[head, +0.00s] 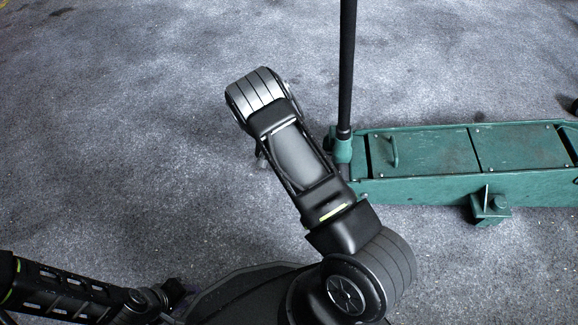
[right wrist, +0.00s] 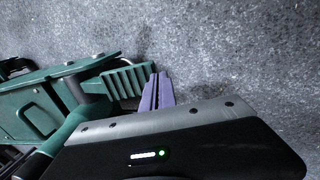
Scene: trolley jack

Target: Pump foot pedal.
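The green trolley jack (head: 420,150) stands on the floor at the right of the head view, its black handle (head: 347,70) upright. In the right wrist view, a ribbed green plate (right wrist: 125,82), which looks like the foot pedal, juts from the jack's end (right wrist: 30,110). My right gripper's purple fingers (right wrist: 156,91) are close together beside the plate's right edge, with nothing seen between them. I cannot tell whether they touch it. In the head view my right arm hides the pedal and right gripper. My left gripper (head: 176,292) is at the lower left, mostly hidden, far from the jack.
A green caster bracket (head: 490,206) sticks out from the jack's near side. A green socket (head: 342,146) holds the handle's foot. The grey floor (head: 130,130) is clear to the left and behind.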

